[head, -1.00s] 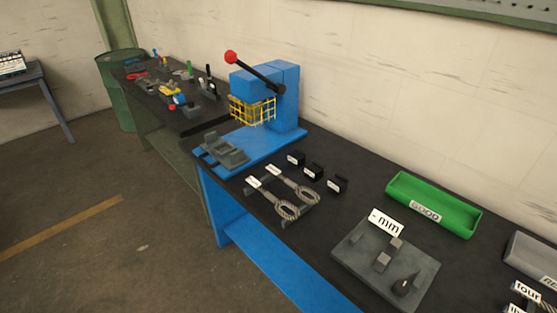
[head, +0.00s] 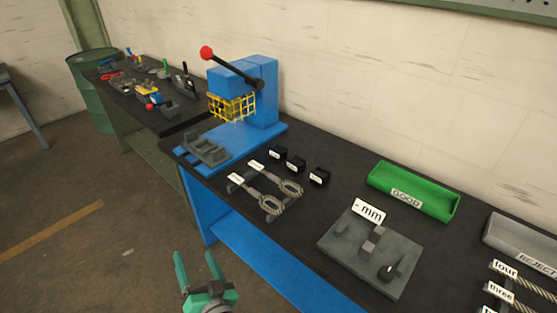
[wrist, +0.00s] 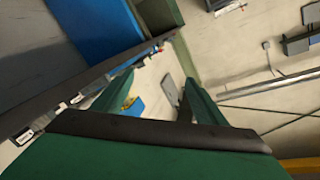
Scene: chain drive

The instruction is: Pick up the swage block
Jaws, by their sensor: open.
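No block is marked by name as the swage block, so I cannot tell for sure which thing it is. A dark grey notched block (head: 205,150) sits on the blue base plate of the press (head: 243,95). Several small black blocks with white labels (head: 297,165) stand in a row on the bench to its right. My green gripper (head: 195,255) is open and empty, low in front of the bench and apart from it. Its two fingers also show in the wrist view (wrist: 155,75), with nothing seen between them.
Two labelled rope loops (head: 272,195) lie at the bench's front. A grey plate (head: 345,258) with small parts and a "- mm" card lies to the right. A green GOOD tray (head: 412,192) and a grey REJECT tray (head: 520,238) stand behind. A dark cluttered bench (head: 118,95) is at the far left.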

